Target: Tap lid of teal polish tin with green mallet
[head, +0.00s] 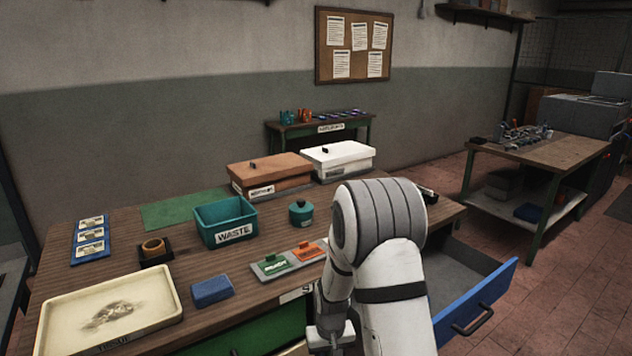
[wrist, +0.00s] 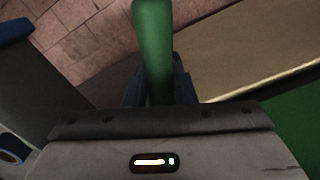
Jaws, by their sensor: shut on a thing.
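The teal polish tin (head: 301,216), round with a knobbed lid, stands upright on the bench right of the waste bin. My gripper (wrist: 158,92) is shut on a green rod, which looks like the handle of the green mallet (wrist: 153,45). No mallet head shows in either view. In the head view my gripper (head: 331,335) is low at the bench's front edge, nearer than the tin and well apart from it. The mallet does not show in the head view.
A teal waste bin (head: 224,221) stands left of the tin. A plate with green and orange labelled pieces (head: 290,259) lies in front of it. Brown (head: 270,176) and white (head: 338,158) lidded boxes stand behind. A blue-fronted drawer (head: 485,307) is open at right.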

